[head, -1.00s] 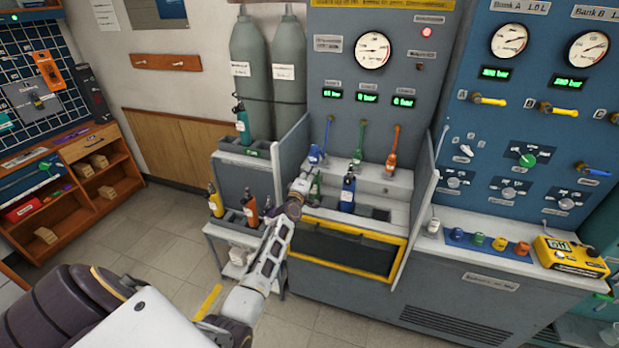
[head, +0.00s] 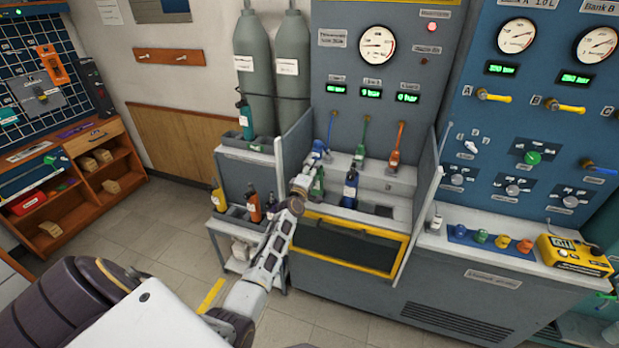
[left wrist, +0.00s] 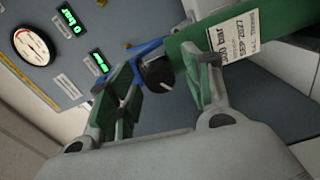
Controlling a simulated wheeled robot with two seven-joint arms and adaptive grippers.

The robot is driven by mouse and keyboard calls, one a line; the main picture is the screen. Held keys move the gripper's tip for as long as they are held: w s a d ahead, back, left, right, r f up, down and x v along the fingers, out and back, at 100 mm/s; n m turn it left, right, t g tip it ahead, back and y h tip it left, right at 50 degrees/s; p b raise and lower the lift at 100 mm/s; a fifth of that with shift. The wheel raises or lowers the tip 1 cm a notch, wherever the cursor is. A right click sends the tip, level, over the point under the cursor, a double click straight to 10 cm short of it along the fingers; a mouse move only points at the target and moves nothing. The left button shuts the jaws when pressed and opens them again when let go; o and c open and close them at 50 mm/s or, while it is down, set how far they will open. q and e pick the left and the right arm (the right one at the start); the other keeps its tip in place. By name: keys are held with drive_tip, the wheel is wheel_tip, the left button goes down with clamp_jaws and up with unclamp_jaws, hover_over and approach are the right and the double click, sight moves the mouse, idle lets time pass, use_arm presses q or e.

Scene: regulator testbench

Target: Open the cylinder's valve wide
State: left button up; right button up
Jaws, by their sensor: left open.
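The green cylinder (head: 318,184) stands in the test bench bay, partly hidden behind my left gripper (head: 306,178). In the left wrist view the cylinder (left wrist: 276,50) is close, with a white label reading SEP 2027. Its black valve knob (left wrist: 156,74) with a white line shows between the two fingers of my left gripper (left wrist: 165,85). The gripper is open, and I cannot tell if either finger touches the knob. A blue connector (left wrist: 146,50) sits at the valve, behind the knob. My right gripper is in neither view.
A blue cylinder (head: 350,188) stands just right in the same bay. Green (head: 361,145) and orange (head: 397,145) hose fittings hang behind. Grey side panels (head: 428,190) bound the bay, and a yellow-framed guard (head: 348,245) is in front. A side rack (head: 228,185) holds more cylinders.

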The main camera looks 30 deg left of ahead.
use_arm(q)
drive_tip(key=shift+s, duration=0.1)
drive_tip(key=v, duration=1.1)
drive_tip(key=shift+s, duration=0.4)
drive_tip(key=shift+f, duration=0.1)
idle(0.5)
